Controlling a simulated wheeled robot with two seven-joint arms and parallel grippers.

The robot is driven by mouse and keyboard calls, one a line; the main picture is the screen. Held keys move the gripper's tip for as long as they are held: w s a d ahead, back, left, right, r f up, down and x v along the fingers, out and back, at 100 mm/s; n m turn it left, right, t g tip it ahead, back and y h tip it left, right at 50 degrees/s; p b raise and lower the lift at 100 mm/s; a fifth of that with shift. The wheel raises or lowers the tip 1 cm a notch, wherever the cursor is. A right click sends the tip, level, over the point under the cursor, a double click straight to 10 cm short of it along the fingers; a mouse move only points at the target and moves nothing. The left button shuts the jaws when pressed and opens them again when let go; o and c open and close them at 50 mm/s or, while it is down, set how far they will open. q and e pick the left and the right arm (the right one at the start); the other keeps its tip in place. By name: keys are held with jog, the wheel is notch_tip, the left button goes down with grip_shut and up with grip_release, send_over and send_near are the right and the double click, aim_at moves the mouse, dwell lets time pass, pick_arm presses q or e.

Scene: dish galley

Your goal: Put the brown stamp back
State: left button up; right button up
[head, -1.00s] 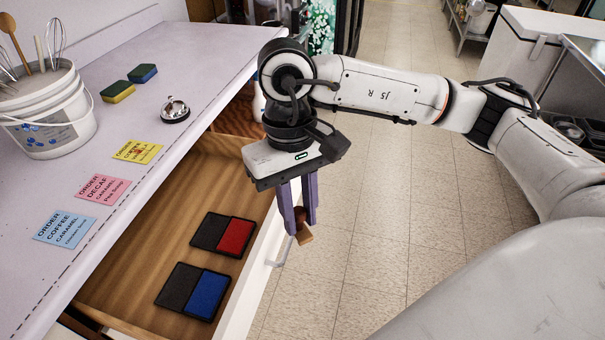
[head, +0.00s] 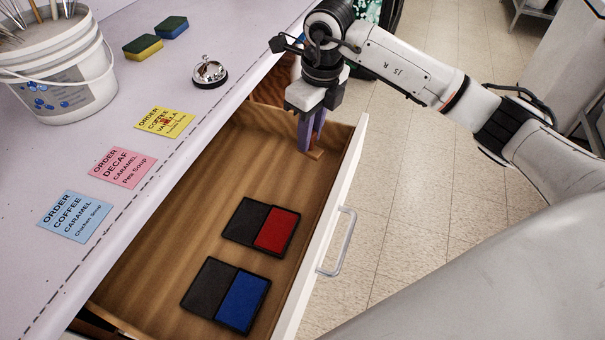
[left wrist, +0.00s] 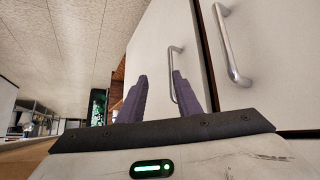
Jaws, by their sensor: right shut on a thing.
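The brown stamp (head: 316,155) is a small wooden block at the tips of my right gripper (head: 311,147), in the head view. The purple fingers are shut on it and hide most of it. It is at the far right corner of the open wooden drawer (head: 180,245), close to the drawer's front wall. I cannot tell whether it touches the drawer floor. My left gripper (left wrist: 158,76) shows only in the left wrist view; its purple fingers are apart with nothing between them.
A red ink pad (head: 277,229) and a blue ink pad (head: 242,301) lie in the near part of the drawer. Order cards (head: 122,166), a bell (head: 209,72), sponges (head: 143,47) and a utensil bucket (head: 60,75) are on the counter. The drawer's middle is clear.

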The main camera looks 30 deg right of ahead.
jog(key=shift+w+d+f+m, duration=0.1)
jog(key=shift+w+f+m, duration=0.2)
jog(key=shift+w+m, duration=0.1)
jog(key=shift+f, duration=5.05)
jog(key=o, duration=0.8)
jog(key=shift+o, duration=0.2)
jog(key=r, duration=0.4)
jog(key=s+r, duration=0.1)
jog(key=r, duration=0.7)
jog(key=shift+s+d+r, duration=0.15)
jog(key=shift+s+d, duration=0.05)
jog(key=shift+d, duration=0.15)
